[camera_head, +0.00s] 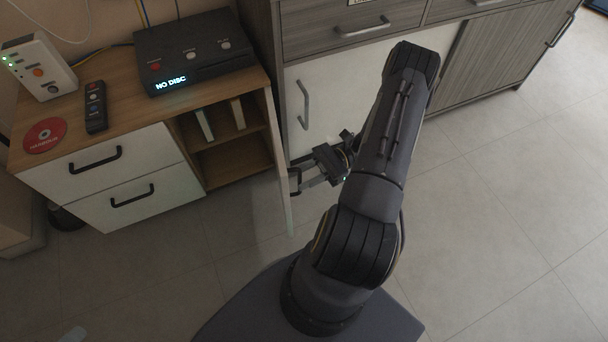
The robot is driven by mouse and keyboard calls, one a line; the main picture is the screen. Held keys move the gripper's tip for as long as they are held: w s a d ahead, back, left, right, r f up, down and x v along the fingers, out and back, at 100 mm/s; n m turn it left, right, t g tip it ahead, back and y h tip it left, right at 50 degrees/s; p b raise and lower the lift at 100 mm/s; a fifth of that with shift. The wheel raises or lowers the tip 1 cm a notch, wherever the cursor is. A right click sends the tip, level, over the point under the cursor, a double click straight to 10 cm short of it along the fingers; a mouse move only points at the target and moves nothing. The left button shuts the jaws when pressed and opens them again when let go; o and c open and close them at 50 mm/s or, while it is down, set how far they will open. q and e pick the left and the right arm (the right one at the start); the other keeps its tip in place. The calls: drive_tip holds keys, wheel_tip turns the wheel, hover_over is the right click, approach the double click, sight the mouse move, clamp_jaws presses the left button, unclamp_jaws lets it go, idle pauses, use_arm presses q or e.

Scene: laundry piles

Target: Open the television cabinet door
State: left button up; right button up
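The television cabinet (222,92) stands at the left, with a wooden top, two white drawers and an open compartment with shelves. Its door (284,170) stands swung outward at the compartment's right side and shows nearly edge-on. A dark handle (295,181) shows on the door's right face. My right gripper (303,181) is at this handle, reaching it from the right. The fingertips overlap the handle, and I cannot tell whether they are closed on it. My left gripper is not in view.
A disc player (193,50) reading "NO DISC", a remote (95,107), a red disc (45,135) and a white router (38,68) lie on the cabinet top. A larger grey-and-white cabinet (340,85) stands behind my arm. The tiled floor (500,200) at right is clear.

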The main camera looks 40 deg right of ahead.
drive_tip(key=p+v, duration=0.1)
drive_tip(key=v, duration=0.6)
drive_tip(key=shift+d, duration=0.4)
drive_tip(key=shift+r, duration=0.15)
drive_tip(key=w+a+r+n+g+h, duration=0.25)
drive_tip(key=a+r+n+h, duration=0.2)
drive_tip(key=r, duration=0.45)
drive_tip(key=w+a+r+n+g+h, duration=0.1)
drive_tip(key=a+r+n+g+h, duration=0.2)
drive_tip(key=a+r+n, duration=0.45)
drive_tip(key=s+a+r+n+t+h, duration=0.6)
drive_tip(key=s+a+r+n, duration=0.1)
drive_tip(key=s+a+r, duration=0.1)
wheel_tip(320, 180, up, 32)
drive_tip(key=p, duration=3.1)
drive_tip(key=shift+w+f, duration=0.15)
